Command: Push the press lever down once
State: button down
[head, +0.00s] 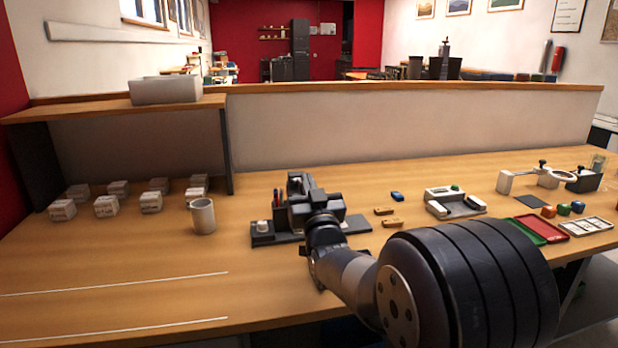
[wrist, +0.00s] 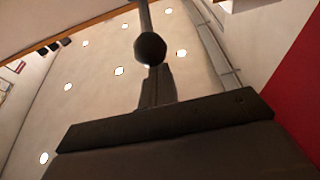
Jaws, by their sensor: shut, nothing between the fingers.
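In the wrist view a dark round knob (wrist: 150,48) on a thin rod, which looks like the press lever, stands just beyond the fingertips of my gripper (wrist: 156,72). The fingers are together and hold nothing. Knob and fingertips overlap in the picture, so I cannot tell whether they touch. In the head view my arm reaches from the lower right to a dark device on a flat black base (head: 274,239). My wrist and gripper cover much of the device, and the lever cannot be made out there.
A white cup (head: 203,217) and several small white boxes (head: 106,206) stand to the left. A white device with a green button (head: 455,203) and a red tray (head: 563,226) are to the right. The front left tabletop is clear apart from two white lines.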

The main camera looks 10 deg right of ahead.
jog(key=shift+f, duration=0.15)
jog(key=f+t+b, duration=0.1)
jog(key=b, duration=0.5)
jog(key=f+t+b, duration=0.1)
jog(key=f+b, duration=0.1)
jog(key=b, duration=0.4)
jog(key=shift+s+f+t, duration=0.2)
jog(key=shift+s+t, duration=0.1)
jog(key=shift+s, duration=0.1)
jog(key=shift+b, duration=0.3)
jog(key=shift+r, duration=0.15)
jog(key=shift+s, duration=0.1)
jog(key=s, duration=1.3)
jog(key=shift+f+p, duration=0.25)
jog(key=shift+p, duration=0.15)
